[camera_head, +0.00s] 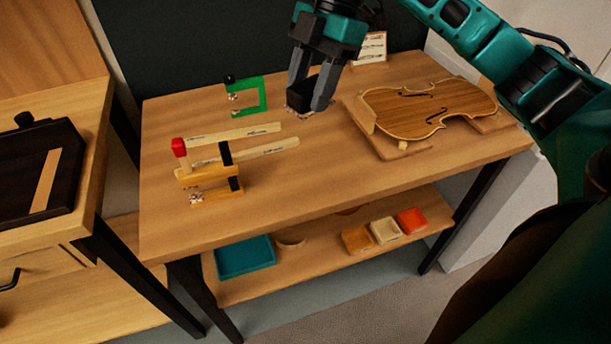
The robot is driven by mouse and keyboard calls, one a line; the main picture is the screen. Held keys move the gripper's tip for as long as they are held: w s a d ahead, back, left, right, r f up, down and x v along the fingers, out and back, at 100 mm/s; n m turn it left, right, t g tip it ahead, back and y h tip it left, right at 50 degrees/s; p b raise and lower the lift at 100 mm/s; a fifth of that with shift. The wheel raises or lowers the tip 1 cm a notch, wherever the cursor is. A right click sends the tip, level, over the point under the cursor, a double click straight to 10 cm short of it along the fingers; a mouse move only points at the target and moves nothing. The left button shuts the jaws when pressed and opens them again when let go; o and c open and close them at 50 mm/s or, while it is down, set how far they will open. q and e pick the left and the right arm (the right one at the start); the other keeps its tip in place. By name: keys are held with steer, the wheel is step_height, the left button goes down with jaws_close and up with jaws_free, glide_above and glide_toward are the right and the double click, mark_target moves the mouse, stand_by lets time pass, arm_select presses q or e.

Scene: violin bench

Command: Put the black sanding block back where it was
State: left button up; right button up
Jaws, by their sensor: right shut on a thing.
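The black sanding block (301,94) is between the fingers of my right gripper (311,88), near the back middle of the workbench (330,170). My right gripper points down and is shut on the block. The fingers partly hide the block and what lies under it. A pale, speckled edge shows just below the block; I cannot tell whether the block touches it or hangs a little above. My left gripper is not in the view.
A violin body (428,108) lies on wooden supports to the right. A green clamp (247,95) stands left of my gripper. Wooden strips (235,133) and a red-tipped wooden clamp (209,182) are farther left. A small card (370,48) stands behind. The bench front is clear.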

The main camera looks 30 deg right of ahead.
step_height(320, 180, down, 14)
steer(key=shift+r+b, duration=0.15)
steer(key=shift+b, duration=0.85)
step_height(320, 180, down, 3)
steer(key=shift+f+b, duration=0.2)
steer(key=shift+b, duration=0.1)
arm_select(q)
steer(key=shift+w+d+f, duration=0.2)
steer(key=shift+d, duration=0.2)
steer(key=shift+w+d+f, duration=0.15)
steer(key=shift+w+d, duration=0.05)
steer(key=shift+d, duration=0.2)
arm_select(e)
steer(key=shift+f, duration=0.35)
steer(key=shift+f, duration=0.1)
steer(key=o, duration=0.9)
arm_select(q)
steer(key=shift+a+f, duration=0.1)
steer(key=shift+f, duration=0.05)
arm_select(e)
steer(key=shift+o, duration=0.2)
arm_select(q)
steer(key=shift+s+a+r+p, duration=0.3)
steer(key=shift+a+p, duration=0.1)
steer(key=shift+p, duration=0.45)
arm_select(e)
steer(key=v, duration=1.2)
